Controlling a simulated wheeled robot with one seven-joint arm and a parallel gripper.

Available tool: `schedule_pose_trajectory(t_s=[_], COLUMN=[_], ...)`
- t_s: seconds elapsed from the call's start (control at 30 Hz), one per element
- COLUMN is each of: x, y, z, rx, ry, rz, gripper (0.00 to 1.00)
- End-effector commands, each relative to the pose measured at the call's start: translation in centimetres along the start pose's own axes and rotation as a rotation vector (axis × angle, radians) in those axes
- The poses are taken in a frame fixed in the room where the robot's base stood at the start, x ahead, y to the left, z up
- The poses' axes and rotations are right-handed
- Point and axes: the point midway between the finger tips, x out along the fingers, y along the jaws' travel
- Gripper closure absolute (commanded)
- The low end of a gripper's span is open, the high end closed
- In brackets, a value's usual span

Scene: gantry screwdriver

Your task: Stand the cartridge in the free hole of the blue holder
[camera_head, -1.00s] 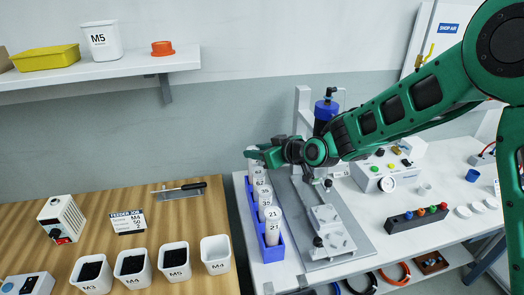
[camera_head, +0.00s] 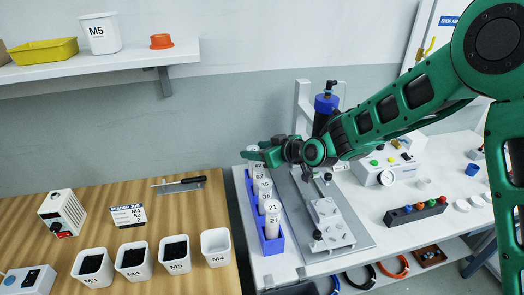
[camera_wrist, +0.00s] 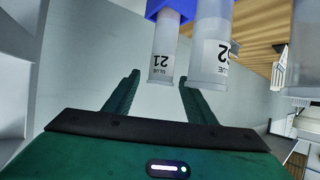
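The blue holder (camera_head: 273,244) stands on the white bench as a narrow row running toward the wall. My gripper (camera_head: 256,156) is at the holder's far end, pointing left. In the wrist view, which looks upside down, its two fingers (camera_wrist: 158,80) are apart. A cartridge labelled 21 (camera_wrist: 163,48) shows between and beyond the fingertips, its other end in the blue holder. A larger cartridge (camera_wrist: 209,45) is right beside it. I cannot make out the free hole.
A metal fixture plate (camera_head: 352,226) lies just right of the holder, with a gantry and blue-topped screwdriver (camera_head: 325,108) behind. A wooden table with white screw bins (camera_head: 133,262) is at left. A shelf (camera_head: 125,62) hangs above it.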

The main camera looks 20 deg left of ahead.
Motion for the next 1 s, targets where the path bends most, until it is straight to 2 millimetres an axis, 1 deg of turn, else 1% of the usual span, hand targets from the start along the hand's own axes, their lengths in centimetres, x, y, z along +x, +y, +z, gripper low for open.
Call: schedule_pose_trajectory(t_s=[0.2, 0.33, 0.47, 0.6, 0.73, 0.9, 1.0], x=[-0.1, -1.0, -3.1, -5.8, -8.0, -9.9, -10.5], y=[0.0, 0.1, 0.2, 0.3, 0.3, 0.3, 0.3], z=[0.0, 0.0, 0.0, 0.0, 0.0, 0.0, 0.1], rx=[0.000, 0.000, 0.001, 0.001, 0.001, 0.001, 0.001], ry=[0.000, 0.000, 0.000, 0.001, 0.000, 0.000, -0.001], rz=[0.000, 0.002, 0.003, 0.003, 0.003, 0.001, 0.001], gripper=[0.49, 0.49, 0.49, 0.49, 0.49, 0.49, 0.49])
